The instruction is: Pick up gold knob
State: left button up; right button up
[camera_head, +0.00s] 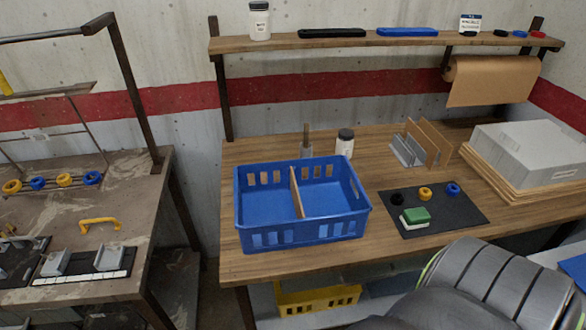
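A small gold knob (425,193) lies on a black mat (450,217) on the wooden table, right of the blue crate. A black knob (397,198) is to its left and a blue knob (453,188) to its right. A green and white block (415,218) is just in front of it. Neither of my grippers can be made out in this view. A grey arm part of mine fills the lower right, in front of the mat and apart from the knob in the picture.
A two-compartment blue crate (302,243) stands left of the mat. A white jar (345,147), an upright divider stand (428,142) and a grey box (530,150) stand behind. A shelf (385,40) overhangs the back. The left bench (130,200) holds other yellow and blue rings.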

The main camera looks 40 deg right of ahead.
aim_at(425, 193)
jog(key=z, duration=2.3)
